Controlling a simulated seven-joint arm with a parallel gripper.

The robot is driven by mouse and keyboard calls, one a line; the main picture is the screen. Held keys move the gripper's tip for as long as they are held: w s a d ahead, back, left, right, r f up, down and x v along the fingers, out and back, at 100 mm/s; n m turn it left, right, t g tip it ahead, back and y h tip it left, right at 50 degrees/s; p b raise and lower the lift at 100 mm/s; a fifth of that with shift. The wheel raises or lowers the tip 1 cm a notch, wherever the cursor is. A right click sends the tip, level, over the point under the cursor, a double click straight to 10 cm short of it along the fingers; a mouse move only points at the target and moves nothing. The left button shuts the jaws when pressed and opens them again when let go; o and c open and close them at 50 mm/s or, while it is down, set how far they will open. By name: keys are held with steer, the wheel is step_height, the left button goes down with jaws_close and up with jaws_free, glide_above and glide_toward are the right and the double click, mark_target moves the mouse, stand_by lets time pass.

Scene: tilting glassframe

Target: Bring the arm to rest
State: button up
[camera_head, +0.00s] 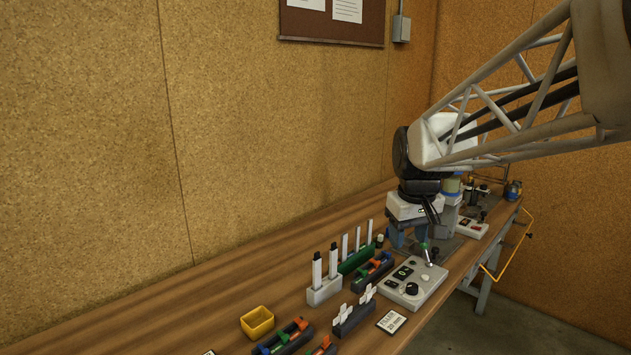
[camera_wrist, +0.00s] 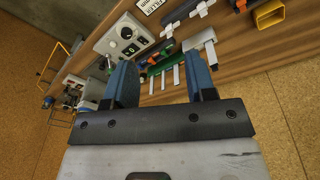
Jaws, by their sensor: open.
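My gripper (camera_head: 416,240) hangs fingers down from the white truss arm, over the bench near the back wall. In the head view it overlaps the area just behind the grey control box (camera_head: 413,290); its exact height above the bench cannot be told. In the wrist view the two blue fingers of my gripper (camera_wrist: 160,68) stand wide apart with nothing between them. The control box (camera_wrist: 122,42) shows beyond the left finger there. Its upright lever (camera_head: 426,256) shows close below the gripper in the head view.
The wooden bench (camera_head: 215,305) runs along the cork wall. A white holder (camera_head: 324,291) and a green holder (camera_head: 355,260) carry upright sticks. A yellow bin (camera_head: 257,322), dark racks (camera_head: 352,320) and a label card (camera_head: 391,321) lie nearer. A yellow rail (camera_head: 508,255) edges the right side.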

steer(key=s+f+m, duration=0.1)
steer(key=s+f, duration=0.2)
steer(key=s, duration=0.9)
steer(key=s+f+m+t, duration=0.1)
steer(key=s+f, duration=0.3)
steer(key=s, duration=0.9)
steer(key=shift+s+f+m, duration=0.2)
steer(key=shift+s+m, duration=0.05)
steer(key=shift+m, duration=0.45)
steer(key=shift+a, duration=0.1)
